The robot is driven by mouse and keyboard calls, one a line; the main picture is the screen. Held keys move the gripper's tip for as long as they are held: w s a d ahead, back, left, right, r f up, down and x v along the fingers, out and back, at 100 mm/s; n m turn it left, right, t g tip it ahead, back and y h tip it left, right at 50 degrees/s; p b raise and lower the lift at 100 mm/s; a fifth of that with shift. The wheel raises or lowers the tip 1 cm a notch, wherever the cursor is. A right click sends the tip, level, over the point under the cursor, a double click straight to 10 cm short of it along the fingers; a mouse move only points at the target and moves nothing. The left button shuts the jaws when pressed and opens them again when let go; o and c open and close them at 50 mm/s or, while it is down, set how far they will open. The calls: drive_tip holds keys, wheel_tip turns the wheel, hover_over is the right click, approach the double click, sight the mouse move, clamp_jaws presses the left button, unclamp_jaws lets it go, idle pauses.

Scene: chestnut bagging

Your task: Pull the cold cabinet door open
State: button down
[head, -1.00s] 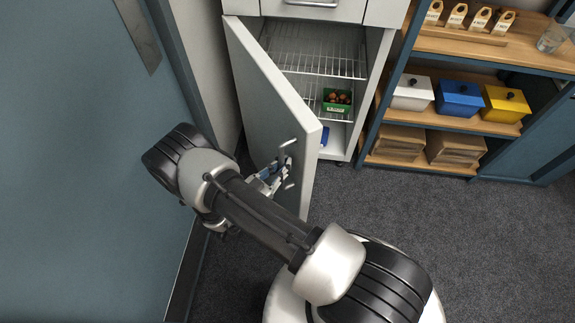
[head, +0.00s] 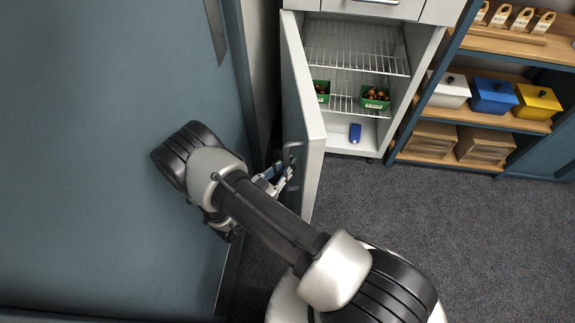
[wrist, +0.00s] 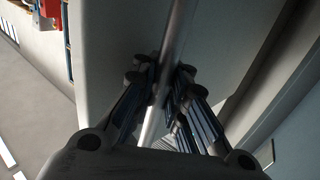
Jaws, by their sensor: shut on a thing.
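The cold cabinet (head: 400,100) stands at the top middle of the head view with its pale door (head: 307,110) swung wide open to the left. My gripper (head: 284,178) is at the door's handle (head: 292,160), on the door's outer face near its free edge. In the wrist view my gripper (wrist: 158,85) has its fingers closed around the handle bar (wrist: 176,30). Part of the handle is hidden by the fingers.
Inside the cabinet are wire shelves (head: 350,45), green punnets of chestnuts (head: 375,97) and a blue item (head: 355,132). A blue wall panel (head: 110,80) is close on the left. Shelving with lidded boxes (head: 492,95) stands right. Grey floor (head: 440,220) is clear.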

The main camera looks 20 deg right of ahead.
drive_tip(key=shift+s+d+f, duration=0.2)
drive_tip(key=shift+s, duration=0.15)
drive_tip(key=c, duration=2.1)
unclamp_jaws()
drive_tip(key=o, duration=0.3)
drive_tip(key=shift+s+a+r, duration=0.1)
drive_tip(key=shift+a+r, duration=0.05)
drive_tip(key=shift+o, duration=1.2)
drive_tip(key=shift+r, duration=0.1)
drive_tip(key=v, duration=0.7)
drive_tip(key=shift+a, duration=0.25)
